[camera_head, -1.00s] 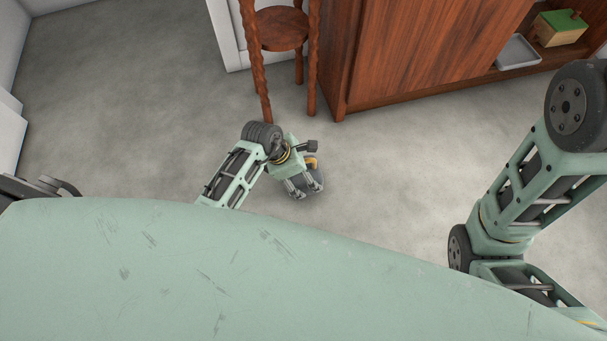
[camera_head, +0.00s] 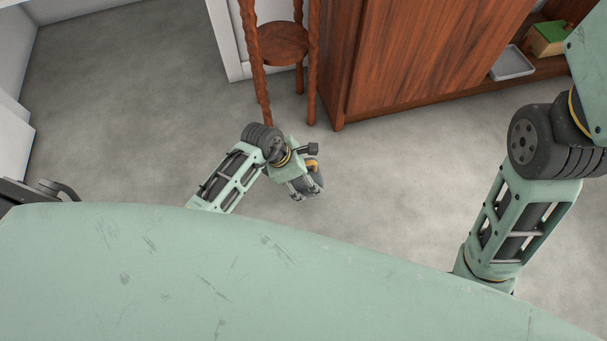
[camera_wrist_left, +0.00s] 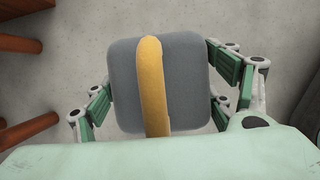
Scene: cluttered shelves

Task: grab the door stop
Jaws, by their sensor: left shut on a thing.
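The door stop (camera_head: 319,178) is a grey block with a yellow handle. In the head view it is over the floor, partly hidden by my left gripper (camera_head: 300,191). In the left wrist view the door stop (camera_wrist_left: 188,85) fills the middle, with its yellow handle (camera_wrist_left: 152,85) running across it. My left gripper's fingers (camera_wrist_left: 165,92) are on its two sides, shut on the grey block. I cannot tell whether it is clear of the floor. My right arm is at the right of the head view; its gripper is out of view.
A wooden stand with twisted legs (camera_head: 282,43) is behind the left gripper. A wooden cabinet (camera_head: 420,60) stands to its right. A grey tray (camera_head: 512,63) and a green-topped box (camera_head: 549,38) are on its low shelf. The grey floor (camera_head: 130,95) at left is clear.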

